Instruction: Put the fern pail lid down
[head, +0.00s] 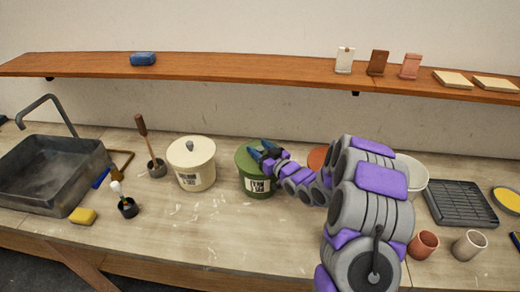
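The fern-green pail (257,184) with a white label stands on the worktop, right of the cream pail. Its green lid (243,160) appears to be at the pail's top, level or nearly so; I cannot tell whether it is fully seated or slightly raised. My gripper (261,151) is right over the lid, reaching in from the right. Its dark blue fingertips are at the lid's middle and hide any knob there. I cannot tell whether they are closed on it.
A cream lidded pail (192,166) stands close on the left. A wooden shelf (230,68) runs above. Bare worktop (215,230) lies in front of the pails.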

